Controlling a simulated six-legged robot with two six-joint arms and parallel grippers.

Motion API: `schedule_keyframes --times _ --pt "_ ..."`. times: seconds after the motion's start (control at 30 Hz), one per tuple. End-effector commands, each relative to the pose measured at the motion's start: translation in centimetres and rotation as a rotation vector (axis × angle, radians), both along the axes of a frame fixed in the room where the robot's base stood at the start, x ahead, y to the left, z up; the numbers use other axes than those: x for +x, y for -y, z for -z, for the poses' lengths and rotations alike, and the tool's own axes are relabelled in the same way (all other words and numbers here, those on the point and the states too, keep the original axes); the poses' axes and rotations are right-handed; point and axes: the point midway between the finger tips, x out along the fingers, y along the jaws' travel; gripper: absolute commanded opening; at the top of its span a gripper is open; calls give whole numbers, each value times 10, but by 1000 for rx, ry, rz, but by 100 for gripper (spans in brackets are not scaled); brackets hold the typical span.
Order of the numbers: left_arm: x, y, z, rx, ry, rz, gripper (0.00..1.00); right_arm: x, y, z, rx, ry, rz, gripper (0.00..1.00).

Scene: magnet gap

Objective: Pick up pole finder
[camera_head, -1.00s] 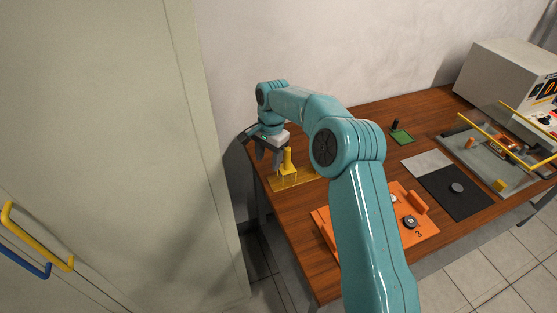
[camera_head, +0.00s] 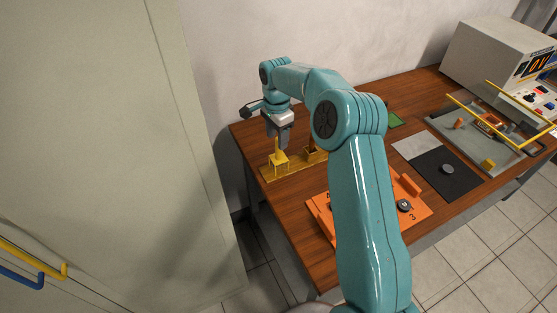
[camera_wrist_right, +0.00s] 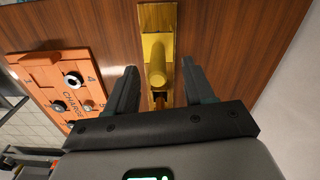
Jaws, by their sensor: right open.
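The pole finder seems to be the yellow piece with an upright round handle (camera_head: 279,157), standing on a yellow base plate (camera_head: 300,168) at the left end of the table. My right gripper (camera_head: 278,143) is open and points down at the handle from above. In the right wrist view, the yellow handle (camera_wrist_right: 157,72) stands between the two spread dark fingers (camera_wrist_right: 160,70), with visible room on both sides. Its lower part is partly hidden by the gripper. My left gripper is not in view.
An orange tray (camera_head: 325,210) with dark round pieces lies in front, partly hidden by my right arm. A black mat (camera_head: 447,180) and a grey-white instrument (camera_head: 490,50) are at the right. A pale cabinet (camera_head: 100,130) stands left of the table, the wall behind.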

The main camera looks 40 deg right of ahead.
Motion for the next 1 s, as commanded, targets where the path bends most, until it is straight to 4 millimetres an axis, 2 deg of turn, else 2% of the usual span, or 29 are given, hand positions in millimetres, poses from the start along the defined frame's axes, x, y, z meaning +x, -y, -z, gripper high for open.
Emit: schedule_keyframes --times 0.33,0.6,0.63,0.77,0.8,1.0 --pt "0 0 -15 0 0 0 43 -3 5 47 2 -3 0 53" --pt "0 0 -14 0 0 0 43 -2 5 52 1 0 0 53" --pt "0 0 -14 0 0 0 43 -2 5 52 1 0 0 46" --pt "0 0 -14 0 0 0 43 -2 5 52 1 0 0 4" --pt "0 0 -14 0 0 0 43 -2 5 52 1 0 0 0" --pt "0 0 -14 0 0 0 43 -2 5 52 1 0 -1 0"
